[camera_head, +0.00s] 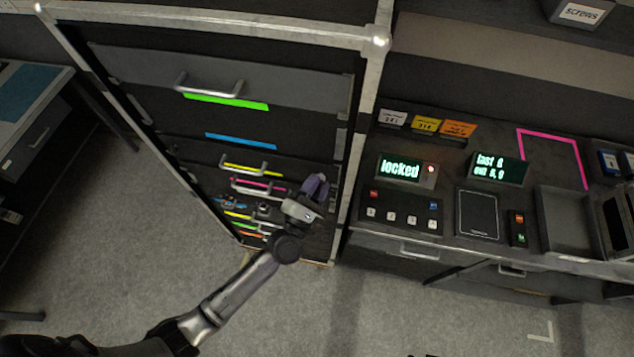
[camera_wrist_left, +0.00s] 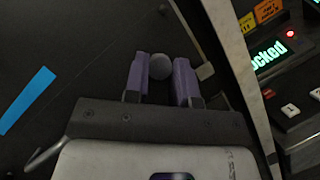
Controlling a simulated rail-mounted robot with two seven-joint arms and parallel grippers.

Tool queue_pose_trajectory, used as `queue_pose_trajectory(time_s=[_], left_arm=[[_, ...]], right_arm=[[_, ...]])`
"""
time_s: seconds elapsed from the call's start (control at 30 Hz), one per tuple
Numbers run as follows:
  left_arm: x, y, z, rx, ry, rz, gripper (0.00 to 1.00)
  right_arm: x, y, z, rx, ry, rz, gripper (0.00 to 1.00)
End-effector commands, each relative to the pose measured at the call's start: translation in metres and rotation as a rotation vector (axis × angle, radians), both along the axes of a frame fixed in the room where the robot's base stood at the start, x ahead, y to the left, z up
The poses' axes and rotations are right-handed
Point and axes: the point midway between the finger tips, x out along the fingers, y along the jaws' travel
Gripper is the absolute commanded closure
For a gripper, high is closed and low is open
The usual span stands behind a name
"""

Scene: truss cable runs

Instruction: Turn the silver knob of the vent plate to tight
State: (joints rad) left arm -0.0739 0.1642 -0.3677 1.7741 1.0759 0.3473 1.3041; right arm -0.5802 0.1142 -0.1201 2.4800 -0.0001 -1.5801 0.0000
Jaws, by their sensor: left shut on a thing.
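My left gripper (camera_head: 316,187) reaches in from the lower left to the right side of the dark drawer cabinet. Its purple fingers also show in the left wrist view (camera_wrist_left: 160,78). They are shut on a round grey knob (camera_wrist_left: 159,66), with one finger on each side of it. The gripper hides the knob in the head view. A dark panel with a blue strip (camera_wrist_left: 27,98) lies behind the fingers; the vent plate's outline and any marking for tight cannot be made out. My right gripper is not in view.
The cabinet's pale metal frame post (camera_head: 367,110) stands close to the right of the gripper. Drawer handles (camera_head: 208,84) stick out of the front. A console with a lit "locked" display (camera_head: 399,168) is at the right. Open grey floor (camera_head: 130,215) lies to the left.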

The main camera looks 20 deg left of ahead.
Motion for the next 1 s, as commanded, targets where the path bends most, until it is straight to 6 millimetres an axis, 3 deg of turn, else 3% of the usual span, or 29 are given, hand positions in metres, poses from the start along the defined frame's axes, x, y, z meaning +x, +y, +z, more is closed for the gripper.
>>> queue_pose_trajectory(time_s=[0.37,0.4,0.63,1.0], left_arm=[[-0.0001,0.0002,-0.0006,0.004,0.002,0.000,0.99],[-0.0001,0.0002,-0.0006,0.004,0.002,0.000,0.73],[-0.0001,0.0001,-0.0004,0.003,0.000,0.000,0.51],[-0.0074,0.0007,-0.0035,0.002,0.001,0.000,0.50]], right_arm=[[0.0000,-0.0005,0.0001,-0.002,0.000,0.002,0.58],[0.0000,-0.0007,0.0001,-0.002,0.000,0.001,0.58],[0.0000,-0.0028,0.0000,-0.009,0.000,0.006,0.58],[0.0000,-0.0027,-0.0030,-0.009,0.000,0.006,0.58]])
